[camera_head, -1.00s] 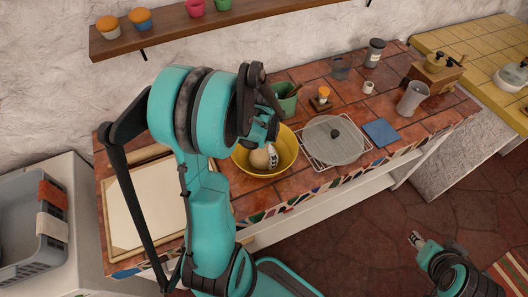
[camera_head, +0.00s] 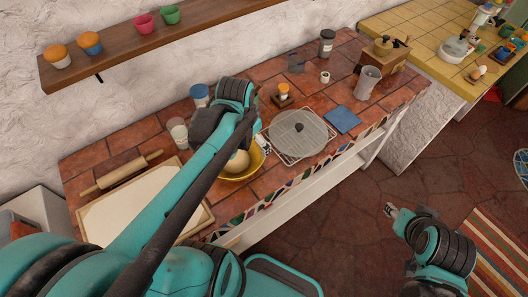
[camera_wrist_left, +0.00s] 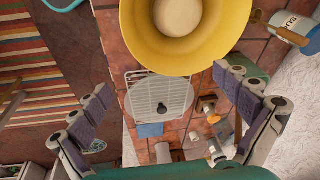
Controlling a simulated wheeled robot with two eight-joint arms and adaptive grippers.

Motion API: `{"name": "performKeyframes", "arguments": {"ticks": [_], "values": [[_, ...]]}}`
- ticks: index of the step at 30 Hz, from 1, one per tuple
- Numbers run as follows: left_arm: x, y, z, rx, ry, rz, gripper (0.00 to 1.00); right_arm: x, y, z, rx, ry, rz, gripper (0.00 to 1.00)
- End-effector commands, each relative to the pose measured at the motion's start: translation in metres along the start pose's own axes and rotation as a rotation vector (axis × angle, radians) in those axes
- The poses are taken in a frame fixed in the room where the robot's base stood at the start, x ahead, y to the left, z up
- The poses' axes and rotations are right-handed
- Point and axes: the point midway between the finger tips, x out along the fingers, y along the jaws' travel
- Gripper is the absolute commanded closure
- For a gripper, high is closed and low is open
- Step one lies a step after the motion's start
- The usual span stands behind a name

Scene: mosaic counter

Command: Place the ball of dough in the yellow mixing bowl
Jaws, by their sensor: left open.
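The yellow mixing bowl (camera_head: 257,162) stands on the tiled counter, partly hidden behind my left arm in the head view. The pale ball of dough (camera_head: 237,162) shows inside it. In the left wrist view the bowl (camera_wrist_left: 140,30) fills the top, with the dough ball (camera_wrist_left: 178,14) inside, cut off by the frame edge. My left gripper (camera_head: 262,143) is beside the bowl's right rim. In the wrist view its fingers (camera_wrist_left: 163,83) are wide apart with nothing between them. My right gripper (camera_head: 390,210) is over the floor, away from the counter; its jaw opening is too small to judge.
A wire rack with a round lid (camera_head: 298,136) is right of the bowl, near a blue square (camera_head: 342,120). A pastry board (camera_head: 115,212) and rolling pin (camera_head: 122,172) lie left. Jars (camera_head: 178,133) stand behind my arm. A grinder (camera_head: 384,55) stands farther right.

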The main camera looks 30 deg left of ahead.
Motion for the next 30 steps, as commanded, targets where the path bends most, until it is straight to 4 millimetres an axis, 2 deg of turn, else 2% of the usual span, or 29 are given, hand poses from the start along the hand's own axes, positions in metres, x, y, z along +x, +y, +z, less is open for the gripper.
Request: {"name": "performKeyframes", "arguments": {"ticks": [1,3,6,10,15,24,26,30], "values": [[-0.009,0.019,0.002,-0.031,0.053,-0.014,0.0,0.0,0.0,0.0,0.0,0.0,0.0,0.6],[-0.019,0.039,0.002,-0.093,0.133,-0.027,0.0,0.0,0.0,0.0,0.0,0.0,0.0,0.6],[-0.028,0.063,0.004,-0.173,0.235,-0.026,0.0,0.0,0.0,0.0,0.0,0.0,0.0,0.6],[-0.035,0.083,0.006,-0.248,0.328,-0.009,0.0,0.0,0.0,0.0,0.0,0.0,0.0,0.6],[-0.038,0.092,0.007,-0.29,0.376,0.007,0.0,0.0,0.0,0.0,0.0,0.0,0.0,0.6],[-0.036,0.092,0.007,-0.293,0.377,0.007,0.0,0.001,0.0,0.001,0.0,0.0,0.0,0.6],[-0.032,0.093,0.008,-0.293,0.377,0.007,0.0,0.005,0.0,0.003,0.0,0.0,0.0,0.6],[-0.007,0.096,0.014,-0.293,0.377,0.007,0.0,0.026,0.0,0.018,0.0,0.0,0.0,0.6]]}}
